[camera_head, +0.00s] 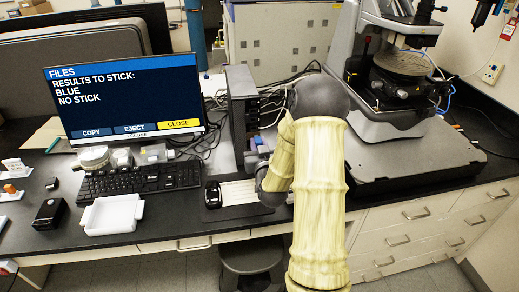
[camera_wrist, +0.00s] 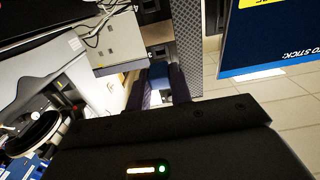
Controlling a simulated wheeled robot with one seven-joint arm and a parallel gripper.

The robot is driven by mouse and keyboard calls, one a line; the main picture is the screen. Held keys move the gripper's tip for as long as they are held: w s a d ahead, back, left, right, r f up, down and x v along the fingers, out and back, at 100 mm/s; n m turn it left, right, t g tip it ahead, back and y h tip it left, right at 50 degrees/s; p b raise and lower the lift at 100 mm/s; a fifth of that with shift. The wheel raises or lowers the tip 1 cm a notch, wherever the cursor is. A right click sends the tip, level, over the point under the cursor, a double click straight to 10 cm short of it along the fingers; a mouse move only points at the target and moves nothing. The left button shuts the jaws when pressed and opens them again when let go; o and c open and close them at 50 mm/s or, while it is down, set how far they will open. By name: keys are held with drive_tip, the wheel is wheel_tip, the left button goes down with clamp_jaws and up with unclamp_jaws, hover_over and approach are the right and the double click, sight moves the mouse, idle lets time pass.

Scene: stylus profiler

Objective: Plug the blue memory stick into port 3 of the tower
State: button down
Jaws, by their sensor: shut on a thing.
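The dark tower (camera_head: 240,108) stands on the desk to the right of the monitor, and its mesh face shows in the wrist view (camera_wrist: 187,45). My gripper (camera_wrist: 160,82) is shut on the blue memory stick (camera_wrist: 158,71), which shows as a small blue piece between the two dark fingers. The stick points toward a dark panel with port-like openings (camera_wrist: 159,51) beside the mesh. I cannot tell whether its tip touches a port, nor read any port numbers. In the head view my arm hides most of the gripper and the stick.
The monitor (camera_head: 128,85) reads "RESULTS TO STICK: BLUE, NO STICK". A keyboard (camera_head: 140,181), a white tray (camera_head: 113,214) and a mouse (camera_head: 213,195) lie in front. The profiler (camera_head: 410,155) stands to the right. Cables run behind the tower.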

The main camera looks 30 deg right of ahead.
sight(257, 138)
drive_tip(key=shift+x, duration=1.55)
drive_tip(key=shift+w+b, duration=0.45)
drive_tip(key=shift+b, duration=0.1)
drive_tip(key=shift+w+d, duration=0.2)
drive_tip(key=shift+w, duration=0.1)
drive_tip(key=shift+w, duration=0.3)
drive_tip(key=c, duration=1.6)
unclamp_jaws()
drive_tip(key=shift+s, duration=0.1)
drive_tip(key=o, duration=0.4)
drive_tip(key=shift+c, duration=0.3)
